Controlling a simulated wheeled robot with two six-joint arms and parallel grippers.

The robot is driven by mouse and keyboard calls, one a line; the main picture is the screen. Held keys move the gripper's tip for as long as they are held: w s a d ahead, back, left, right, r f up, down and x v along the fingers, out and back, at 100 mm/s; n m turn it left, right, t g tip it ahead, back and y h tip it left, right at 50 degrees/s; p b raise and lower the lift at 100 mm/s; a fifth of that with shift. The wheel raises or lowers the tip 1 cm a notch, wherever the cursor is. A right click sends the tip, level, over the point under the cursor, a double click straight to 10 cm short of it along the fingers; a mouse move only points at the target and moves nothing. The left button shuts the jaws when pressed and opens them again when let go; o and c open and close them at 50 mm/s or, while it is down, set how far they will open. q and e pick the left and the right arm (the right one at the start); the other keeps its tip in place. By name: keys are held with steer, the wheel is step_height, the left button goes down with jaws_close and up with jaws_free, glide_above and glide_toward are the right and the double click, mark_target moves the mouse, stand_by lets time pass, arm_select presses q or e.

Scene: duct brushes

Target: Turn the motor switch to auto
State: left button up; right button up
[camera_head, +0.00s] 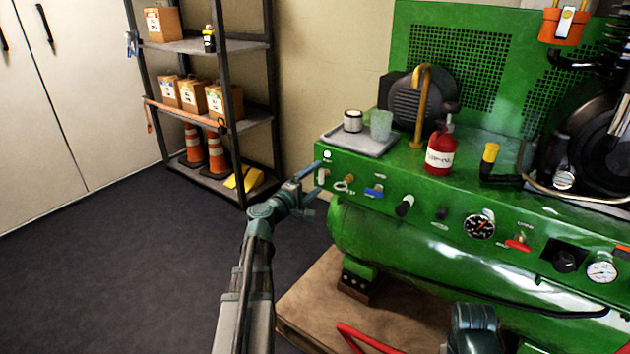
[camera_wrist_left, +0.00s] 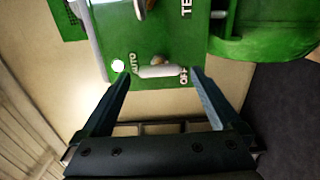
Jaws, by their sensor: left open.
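The motor switch (camera_head: 322,176) is a small pale lever at the left end of the green compressor's front panel. In the left wrist view the switch lever (camera_wrist_left: 160,71) lies between an AUTO label on the left and an OFF label on the right, its right end close to OFF. My left gripper (camera_head: 315,186) is open and empty in front of the switch. In the wrist view its two fingers stand on either side of the lever, with a gap visible on both sides. Whether they touch the panel I cannot tell. My right gripper's fingers do not show.
A white round lamp (camera_head: 327,155) sits above the switch. A brass fitting (camera_head: 345,184) and a blue-handled valve (camera_head: 374,191) are to its right. A grey tray (camera_head: 345,143) and a red bottle (camera_head: 440,152) stand on top. The floor at left is clear before the shelf (camera_head: 234,121).

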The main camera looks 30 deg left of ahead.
arm_select(q)
steer(key=s+a, duration=0.1)
steer(key=s, duration=1.2)
steer(key=shift+s, duration=0.25)
steer(key=w+d+f+m+g+h+p, duration=0.1)
steer(key=d+f+m+g+h, duration=0.3)
steer(key=d, duration=0.8)
steer(key=w+d+f+m+g+h+p, duration=0.15)
steer(key=d+f+m+g, duration=0.35)
steer(key=d, duration=0.7)
steer(key=s+d+f+m+g+y+p, duration=0.2)
steer(key=s+d+f+m+g+y, duration=0.15)
steer(key=s+d+m+g, duration=0.3)
steer(key=s+d+f+m+g+y+p, duration=0.1)
steer(key=s+d+f+m+g+y, duration=0.2)
steer(key=s+d+m+y, duration=0.4)
step_height(320, 180, up, 37)
steer(key=s+d+n+h+p, duration=0.1)
steer(key=h+p, duration=0.1)
steer(key=p, duration=3.6)
steer(key=shift+d+h, duration=0.15)
steer(key=shift+h, duration=0.15)
